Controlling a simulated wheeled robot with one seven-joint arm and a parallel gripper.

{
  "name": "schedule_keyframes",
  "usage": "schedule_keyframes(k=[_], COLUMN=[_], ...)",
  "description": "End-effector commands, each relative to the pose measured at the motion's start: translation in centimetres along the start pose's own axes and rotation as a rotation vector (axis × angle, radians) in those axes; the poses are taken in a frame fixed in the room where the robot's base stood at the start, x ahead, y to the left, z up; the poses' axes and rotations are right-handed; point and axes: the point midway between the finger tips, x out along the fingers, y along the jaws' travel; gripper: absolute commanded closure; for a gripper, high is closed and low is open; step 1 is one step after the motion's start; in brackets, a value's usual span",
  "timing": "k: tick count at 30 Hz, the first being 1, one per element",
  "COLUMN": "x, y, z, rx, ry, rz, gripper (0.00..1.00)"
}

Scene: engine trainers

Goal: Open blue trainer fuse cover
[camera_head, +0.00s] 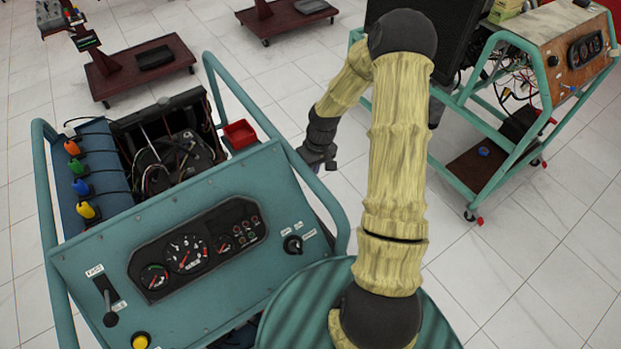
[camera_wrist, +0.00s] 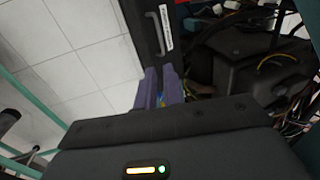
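The blue trainer is the teal engine stand (camera_head: 180,205) in front of me in the head view, with a sloped gauge panel. In the wrist view, a dark flat cover (camera_wrist: 142,14) with a grey handle (camera_wrist: 157,33) and a white label is at the top middle; I take it to be the fuse cover, and it looks closed. I cannot make it out in the head view. My gripper (camera_wrist: 160,72) has its purple fingers a small gap apart, pointing toward the cover below the handle, and seems empty. In the head view my gripper (camera_head: 318,160) hangs beside the trainer's right rail.
The trainer's teal tube rail (camera_head: 285,160) runs close to my gripper. A red tray (camera_head: 239,134) sits beside the engine bay. Cables and dark engine parts (camera_wrist: 260,80) lie right of the fingers. Another teal-framed trainer (camera_head: 510,150) stands right; tiled floor is free between.

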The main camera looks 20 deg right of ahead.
Motion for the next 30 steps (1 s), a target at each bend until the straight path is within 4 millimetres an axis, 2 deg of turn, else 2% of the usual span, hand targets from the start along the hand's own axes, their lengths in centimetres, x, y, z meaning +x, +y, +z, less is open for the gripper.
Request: schedule_keyframes(k=[5, 8, 20, 24, 30], x=[-2.8, -6.0, -18.6, -23.4, -29.0], y=[0.3, -0.2, -6.4, -9.5, -13.6], z=[0.0, 0.4, 4.2, 6.5, 10.4], rx=[-0.016, -0.029, 0.024, 0.070, 0.150], ry=[0.006, 0.009, 0.057, 0.107, 0.196], rz=[0.015, 0.042, 0.179, 0.218, 0.237], gripper=[1.00, 1.00, 1.00, 1.00, 1.00])
